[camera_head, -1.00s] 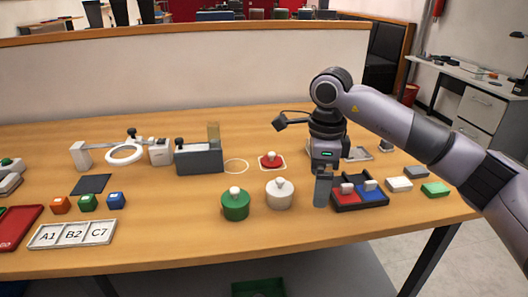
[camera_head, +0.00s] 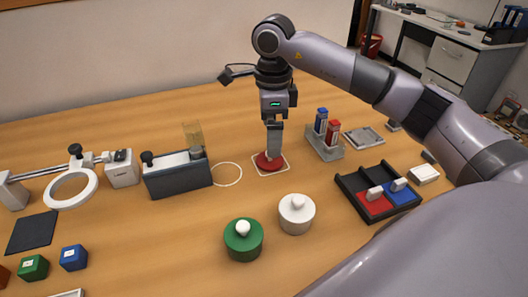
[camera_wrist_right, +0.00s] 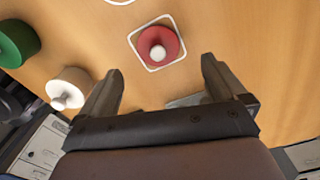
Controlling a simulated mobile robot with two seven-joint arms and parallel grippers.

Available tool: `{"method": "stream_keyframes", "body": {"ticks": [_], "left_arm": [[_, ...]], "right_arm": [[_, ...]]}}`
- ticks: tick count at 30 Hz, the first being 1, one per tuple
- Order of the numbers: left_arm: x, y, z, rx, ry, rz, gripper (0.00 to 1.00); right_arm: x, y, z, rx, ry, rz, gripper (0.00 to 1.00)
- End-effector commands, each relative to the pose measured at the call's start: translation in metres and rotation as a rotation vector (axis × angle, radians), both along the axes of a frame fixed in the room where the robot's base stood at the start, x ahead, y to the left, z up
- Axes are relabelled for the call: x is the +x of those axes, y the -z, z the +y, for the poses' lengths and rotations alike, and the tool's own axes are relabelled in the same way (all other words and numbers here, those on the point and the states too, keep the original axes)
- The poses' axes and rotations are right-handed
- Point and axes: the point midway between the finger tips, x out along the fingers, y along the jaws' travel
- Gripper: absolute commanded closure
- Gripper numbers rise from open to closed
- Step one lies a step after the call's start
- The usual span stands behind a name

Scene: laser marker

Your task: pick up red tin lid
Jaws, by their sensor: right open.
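The red tin lid (camera_head: 268,163) is a flat red disc with a pale knob, lying inside a white square outline on the table. It also shows in the right wrist view (camera_wrist_right: 158,45), ahead of the fingers with nothing between them. My right gripper (camera_head: 274,150) points down over the lid in the head view, partly covering it and its knob. In the wrist view my right gripper (camera_wrist_right: 162,85) has its fingers wide apart and empty. I cannot tell the exact height of the fingertips above the lid. My left gripper is not in view.
A green tin (camera_head: 243,241) and a white tin (camera_head: 297,214) with knobbed lids stand in front of the lid. A dark device (camera_head: 178,175) stands left. A rack with blue and red bottles (camera_head: 325,148) and a black tray (camera_head: 352,181) are at right.

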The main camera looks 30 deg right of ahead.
Motion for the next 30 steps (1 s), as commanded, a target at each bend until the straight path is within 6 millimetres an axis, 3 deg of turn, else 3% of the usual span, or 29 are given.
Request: {"method": "stream_keyframes", "body": {"ticks": [12, 21, 24, 27, 30], "left_arm": [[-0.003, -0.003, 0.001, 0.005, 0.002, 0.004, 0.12], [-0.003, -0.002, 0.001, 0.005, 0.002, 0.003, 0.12], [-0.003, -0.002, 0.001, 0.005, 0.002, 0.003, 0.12], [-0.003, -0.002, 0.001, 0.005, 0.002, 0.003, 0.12], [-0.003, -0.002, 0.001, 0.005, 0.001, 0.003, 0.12]], "right_arm": [[-0.002, 0.055, -0.001, -0.001, 0.001, 0.003, 0.02], [-0.002, 0.061, 0.0, 0.0, 0.0, 0.0, 0.02], [-0.002, 0.061, 0.0, 0.0, 0.0, 0.0, 0.34], [-0.002, 0.061, 0.0, 0.0, 0.0, 0.0, 0.61], [-0.002, 0.06, 0.0, 0.0, 0.0, 0.0, 0.61]]}}
